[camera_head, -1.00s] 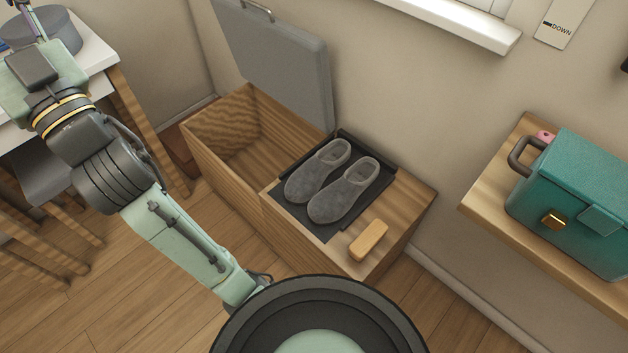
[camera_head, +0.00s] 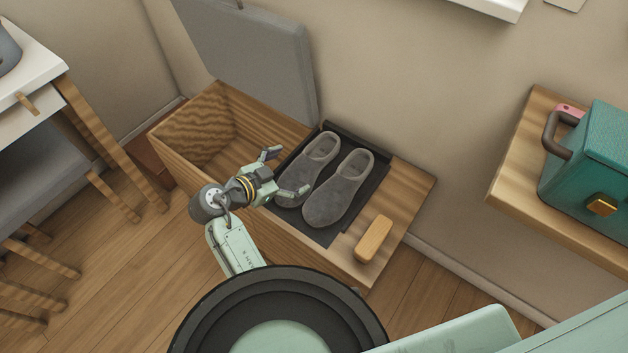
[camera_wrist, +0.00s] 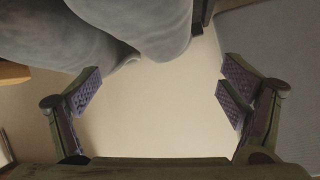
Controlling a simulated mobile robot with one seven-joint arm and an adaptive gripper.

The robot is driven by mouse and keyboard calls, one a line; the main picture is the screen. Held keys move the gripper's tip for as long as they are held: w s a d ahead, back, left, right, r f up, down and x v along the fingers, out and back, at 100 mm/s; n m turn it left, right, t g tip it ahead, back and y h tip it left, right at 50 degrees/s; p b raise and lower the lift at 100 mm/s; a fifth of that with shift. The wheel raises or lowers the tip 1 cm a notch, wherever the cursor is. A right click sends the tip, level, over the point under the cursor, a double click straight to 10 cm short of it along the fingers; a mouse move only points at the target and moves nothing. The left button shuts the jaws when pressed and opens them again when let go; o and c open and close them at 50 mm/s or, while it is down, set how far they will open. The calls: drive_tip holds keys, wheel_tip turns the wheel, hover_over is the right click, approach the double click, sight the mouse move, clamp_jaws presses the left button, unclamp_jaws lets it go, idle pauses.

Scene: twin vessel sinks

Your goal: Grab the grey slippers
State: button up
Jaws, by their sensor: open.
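The pair of grey slippers lies side by side on a dark tray (camera_head: 323,233) on top of the wooden bench. The left slipper (camera_head: 311,163) is partly hidden by my gripper; the right slipper (camera_head: 341,187) shows whole. My gripper (camera_head: 287,171) is open and empty, its fingers pointing toward the left slipper from its left side. In the wrist view my gripper (camera_wrist: 158,95) has its fingers spread wide, with grey slippers (camera_wrist: 85,35) large at the upper left. I cannot tell whether a finger touches the slipper.
An open wooden compartment (camera_head: 185,135) with its grey lid (camera_head: 255,60) raised is left of the tray. A wooden brush or block (camera_head: 374,240) lies on the bench at the right. A teal box (camera_head: 590,165) stands on a shelf at the right.

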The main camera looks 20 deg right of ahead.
sight(307, 163)
drive_tip(key=p+x, duration=0.2)
drive_tip(key=x, duration=0.6)
drive_tip(key=shift+w+d, duration=0.2)
drive_tip(key=shift+d, duration=0.05)
drive_tip(key=shift+c, duration=0.3)
drive_tip(key=shift+s+d, duration=0.1)
drive_tip(key=c, duration=1.6)
